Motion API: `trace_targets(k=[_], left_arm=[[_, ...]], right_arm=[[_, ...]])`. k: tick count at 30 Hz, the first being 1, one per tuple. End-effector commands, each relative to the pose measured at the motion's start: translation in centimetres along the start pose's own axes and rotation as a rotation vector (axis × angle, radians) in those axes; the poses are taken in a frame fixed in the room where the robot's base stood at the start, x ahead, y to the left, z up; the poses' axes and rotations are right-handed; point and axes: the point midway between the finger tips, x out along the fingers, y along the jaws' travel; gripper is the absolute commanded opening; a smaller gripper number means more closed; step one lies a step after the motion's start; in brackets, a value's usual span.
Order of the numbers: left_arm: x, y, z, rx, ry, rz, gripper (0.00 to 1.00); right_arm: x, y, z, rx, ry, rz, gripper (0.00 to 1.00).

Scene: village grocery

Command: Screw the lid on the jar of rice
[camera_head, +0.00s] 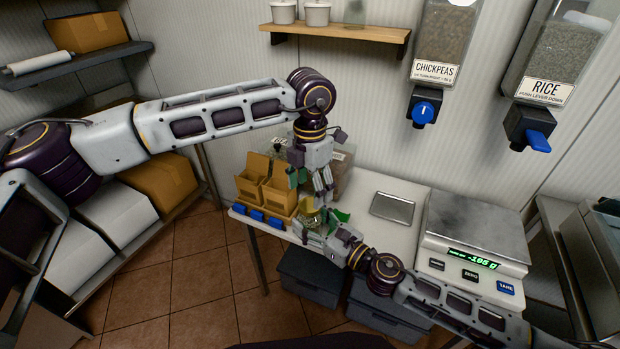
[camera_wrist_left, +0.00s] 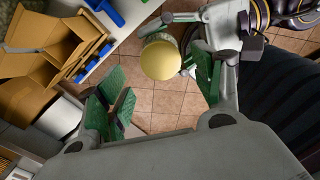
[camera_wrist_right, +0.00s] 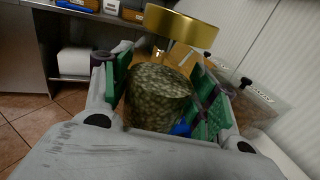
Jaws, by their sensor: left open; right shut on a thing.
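The glass jar (camera_wrist_right: 158,98), filled with pale greenish grains, is between the green pads of my right gripper (camera_wrist_right: 160,92), which is shut on it. The gold lid (camera_wrist_right: 182,26) shows above the jar's mouth in the right wrist view; I cannot tell whether it is seated or threaded. In the left wrist view the lid (camera_wrist_left: 161,60) is a round yellow disc covering much of the jar. My left gripper (camera_wrist_left: 160,85) is open, its green-padded fingers apart on either side of the lid and not touching it. In the head view the left gripper (camera_head: 322,190) is above the right gripper (camera_head: 322,224).
Open cardboard bins (camera_head: 268,186) with blue clips stand at the table's left end. A metal plate (camera_head: 392,207) and a scale (camera_head: 470,235) reading about -195 g are to the right. Chickpea (camera_head: 440,45) and rice (camera_head: 555,60) dispensers hang on the wall. A clear container is partly hidden behind my left arm.

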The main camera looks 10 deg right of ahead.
Motion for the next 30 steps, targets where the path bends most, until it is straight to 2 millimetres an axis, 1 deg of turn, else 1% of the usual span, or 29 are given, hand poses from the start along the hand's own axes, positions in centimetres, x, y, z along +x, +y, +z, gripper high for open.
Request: trace_targets(k=[1,6,12,16,24,26,30], left_arm=[[0.7,0.0,-0.1,0.000,0.003,-0.001,0.67],[2.5,0.0,-0.1,0.001,0.002,0.000,0.67],[4.0,0.0,-0.1,0.000,0.002,-0.001,0.67],[4.3,0.0,-0.1,0.001,0.001,-0.001,0.67],[4.4,0.0,0.0,0.001,0.001,0.000,0.67],[4.4,0.0,0.0,0.001,0.001,0.000,0.61],[4.4,0.0,0.0,0.001,0.001,0.000,0.43]], right_arm=[[0.0,0.0,0.1,-0.001,-0.002,0.000,0.00],[0.0,0.0,0.1,-0.001,-0.002,0.000,0.00],[0.0,0.0,0.1,-0.001,-0.002,0.000,0.00],[0.0,0.0,0.1,-0.001,-0.002,0.000,0.00],[0.0,0.0,0.1,-0.001,-0.002,0.000,0.00],[0.0,0.0,0.1,-0.001,-0.002,0.000,0.00],[0.0,0.0,0.1,-0.001,-0.002,0.000,0.00]])
